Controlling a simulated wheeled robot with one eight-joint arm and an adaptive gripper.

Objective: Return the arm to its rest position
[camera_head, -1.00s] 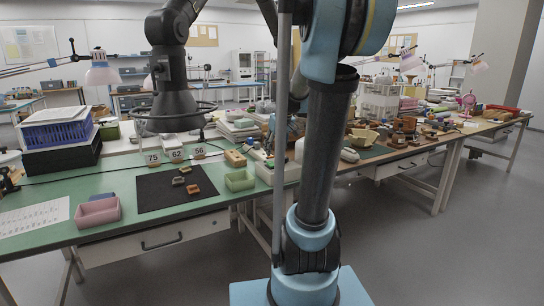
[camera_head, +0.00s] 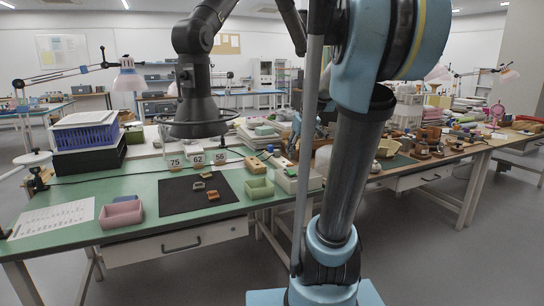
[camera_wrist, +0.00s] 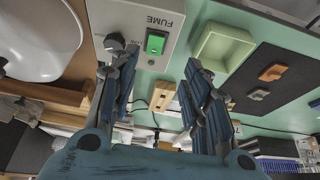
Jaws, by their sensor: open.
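My gripper (camera_wrist: 158,60) shows in the wrist view with its two blue fingers spread and nothing between them. Beyond the fingers are a white box marked FUME (camera_wrist: 135,18) with a green switch, and the green bench. In the head view my arm rises in front of the bench, and its thick dark link hides part of the scene. The gripper is largely hidden there behind my arm. Small sherds (camera_head: 213,195) lie on a black mat (camera_head: 175,200), apart from the gripper. Two of them also show in the wrist view, one orange (camera_wrist: 272,72).
A pink tray (camera_head: 120,213) and a pale green tray (camera_head: 259,189) flank the mat. Number cards, a blue crate (camera_head: 85,138) and a lamp (camera_head: 128,78) stand behind. Cluttered benches (camera_head: 450,160) extend right. Grey floor (camera_head: 450,260) is clear at the right front.

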